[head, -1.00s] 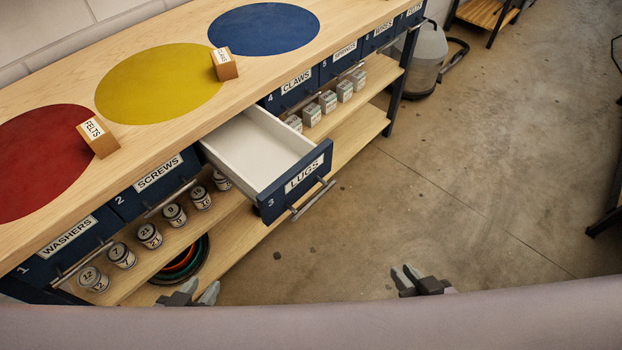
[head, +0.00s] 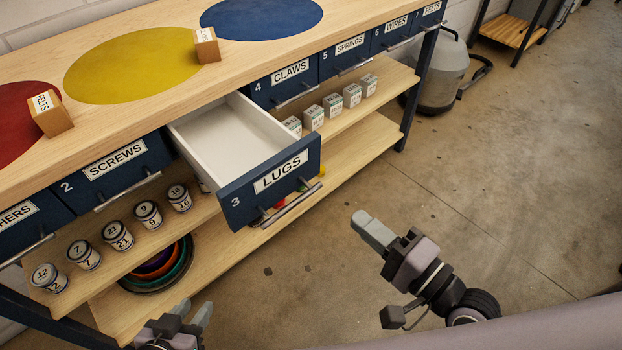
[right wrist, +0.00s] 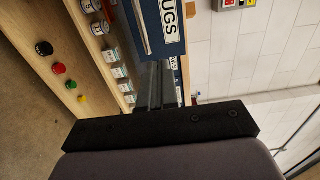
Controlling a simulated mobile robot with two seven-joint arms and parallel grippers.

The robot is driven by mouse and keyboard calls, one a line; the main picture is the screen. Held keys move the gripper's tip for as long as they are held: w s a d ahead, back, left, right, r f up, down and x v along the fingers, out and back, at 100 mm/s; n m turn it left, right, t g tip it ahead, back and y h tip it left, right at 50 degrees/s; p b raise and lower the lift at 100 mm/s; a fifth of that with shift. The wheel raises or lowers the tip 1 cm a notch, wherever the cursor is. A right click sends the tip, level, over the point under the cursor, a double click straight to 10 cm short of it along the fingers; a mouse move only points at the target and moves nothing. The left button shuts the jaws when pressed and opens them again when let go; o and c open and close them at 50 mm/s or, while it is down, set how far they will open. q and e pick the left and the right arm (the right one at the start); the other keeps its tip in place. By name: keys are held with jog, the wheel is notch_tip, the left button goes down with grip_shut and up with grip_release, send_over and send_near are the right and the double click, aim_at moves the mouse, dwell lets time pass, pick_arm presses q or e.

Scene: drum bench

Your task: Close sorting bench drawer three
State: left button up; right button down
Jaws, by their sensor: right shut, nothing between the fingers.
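In the right wrist view the shut fingers (right wrist: 156,88) point toward the drawer front (right wrist: 163,22), with the label partly cut off. My left gripper (head: 192,312) is low at the lower left, its fingers apart and empty, away from the drawer.
Two small wooden blocks sit on the bench top. The floor (head: 480,200) to the right is clear.

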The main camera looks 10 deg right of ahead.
aim_at(298, 169)
jog(key=x, duration=1.2)
jog(key=shift+w+a, duration=0.1)
jog(key=shift+w, duration=0.05)
jog(key=shift+w+a, duration=0.25)
jog(key=shift+w, duration=0.1)
